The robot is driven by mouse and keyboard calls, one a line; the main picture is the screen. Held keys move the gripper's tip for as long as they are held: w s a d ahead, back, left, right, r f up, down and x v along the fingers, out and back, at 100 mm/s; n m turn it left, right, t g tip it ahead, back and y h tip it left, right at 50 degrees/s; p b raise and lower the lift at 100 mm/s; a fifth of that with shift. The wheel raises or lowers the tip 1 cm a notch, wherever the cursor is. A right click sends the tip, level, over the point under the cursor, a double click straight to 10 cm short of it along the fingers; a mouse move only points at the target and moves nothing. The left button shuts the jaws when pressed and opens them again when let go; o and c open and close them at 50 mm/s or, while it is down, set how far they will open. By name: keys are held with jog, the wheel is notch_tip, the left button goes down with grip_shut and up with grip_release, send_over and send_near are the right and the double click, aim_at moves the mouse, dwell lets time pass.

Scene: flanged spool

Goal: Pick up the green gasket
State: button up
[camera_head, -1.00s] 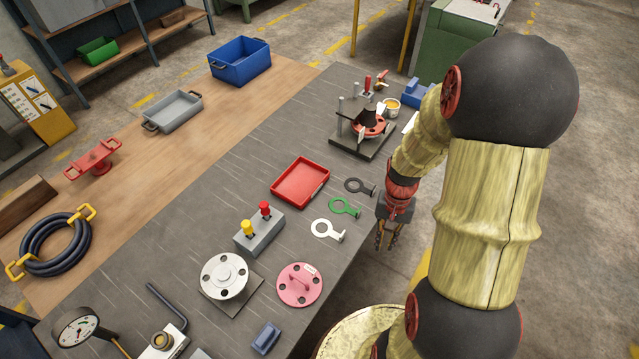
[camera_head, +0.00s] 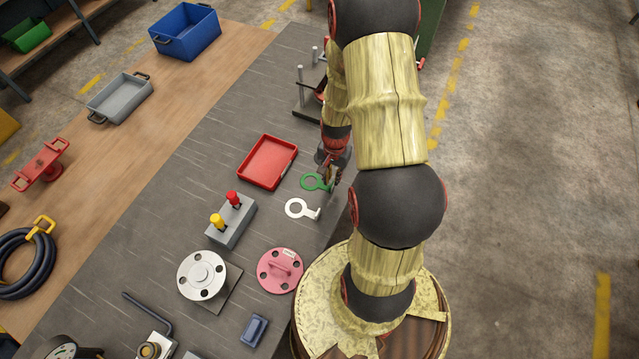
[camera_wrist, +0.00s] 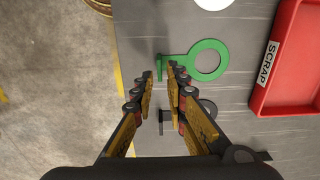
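The green gasket (camera_head: 310,181) lies flat near the right edge of the dark worktop. In the wrist view its ring (camera_wrist: 208,60) is to the right of the fingertips, and its tab (camera_wrist: 160,67) points left. My gripper (camera_wrist: 160,72) is open, with its fingertips on either side of the tab end. The right finger overlaps part of the tab's stem in the picture. I cannot tell whether either finger touches it. In the head view my gripper (camera_head: 332,172) is over the gasket's tab side, and my arm hides part of the bench behind it.
A white gasket (camera_head: 297,208) lies nearby. A dark gasket (camera_wrist: 208,106) lies partly behind the right finger. The red tray (camera_wrist: 283,108) marked SCRAP is to the right in the wrist view. The worktop edge and open floor (camera_wrist: 60,80) are to the left.

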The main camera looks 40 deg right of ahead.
aim_at(333, 183)
notch_tip(333, 183, down, 5)
jog(key=shift+d+r, duration=0.1)
jog(key=shift+d, duration=0.05)
grip_shut()
dwell(0.5)
